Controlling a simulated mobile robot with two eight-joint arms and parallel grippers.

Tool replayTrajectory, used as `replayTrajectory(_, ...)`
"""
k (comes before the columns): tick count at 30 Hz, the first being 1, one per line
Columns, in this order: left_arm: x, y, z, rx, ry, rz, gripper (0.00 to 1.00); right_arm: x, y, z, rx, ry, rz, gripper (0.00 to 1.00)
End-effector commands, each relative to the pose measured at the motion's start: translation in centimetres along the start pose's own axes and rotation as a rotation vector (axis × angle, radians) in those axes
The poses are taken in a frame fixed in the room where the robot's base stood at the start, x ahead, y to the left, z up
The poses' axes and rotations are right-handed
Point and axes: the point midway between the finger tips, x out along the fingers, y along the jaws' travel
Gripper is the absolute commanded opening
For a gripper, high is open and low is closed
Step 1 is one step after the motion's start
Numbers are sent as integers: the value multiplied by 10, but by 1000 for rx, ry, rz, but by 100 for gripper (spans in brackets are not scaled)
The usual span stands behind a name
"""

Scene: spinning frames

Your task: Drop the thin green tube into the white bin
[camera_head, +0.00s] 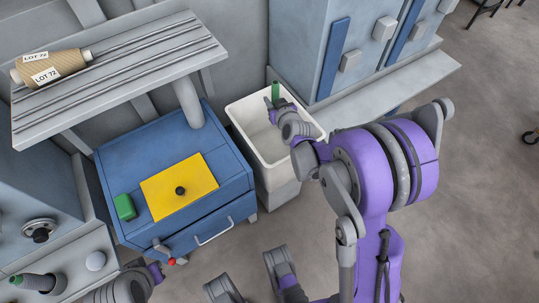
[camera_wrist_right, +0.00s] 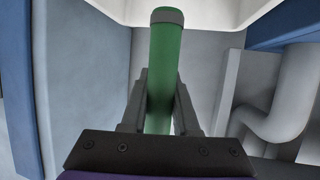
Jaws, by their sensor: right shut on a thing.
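The thin green tube (camera_head: 275,90) stands roughly upright in my right gripper (camera_head: 273,104), which is shut on it. In the right wrist view the tube (camera_wrist_right: 164,70) rises between the two dark fingers (camera_wrist_right: 160,100), its grey-rimmed end pointing away. The white bin (camera_head: 286,172) stands right of the blue cabinet. In the head view my right gripper and the tube overlap the bin's opening; the exact height above it is hard to tell. The bin's pale wall (camera_wrist_right: 205,12) shows behind the tube's end. My left gripper (camera_head: 154,271) is low at the left, its fingers unclear.
A blue-grey cabinet (camera_head: 300,45) stands behind the bin. Floor at right is open.

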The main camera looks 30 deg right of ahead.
Motion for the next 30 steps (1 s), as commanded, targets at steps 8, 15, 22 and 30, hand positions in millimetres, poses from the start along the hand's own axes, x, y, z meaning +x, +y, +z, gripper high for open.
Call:
replayTrajectory(8,4,0,1,0,-2,0,0,14,21,6,10,3,20,0)
replayTrajectory(15,24,0,7,0,-8,0,0,24,20,30,8,2,20,0)
replayTrajectory(22,42,0,12,0,-13,0,0,33,20,52,9,3,20,0)
replayTrajectory(30,43,0,12,0,-14,0,0,34,20,54,8,4,20,0)
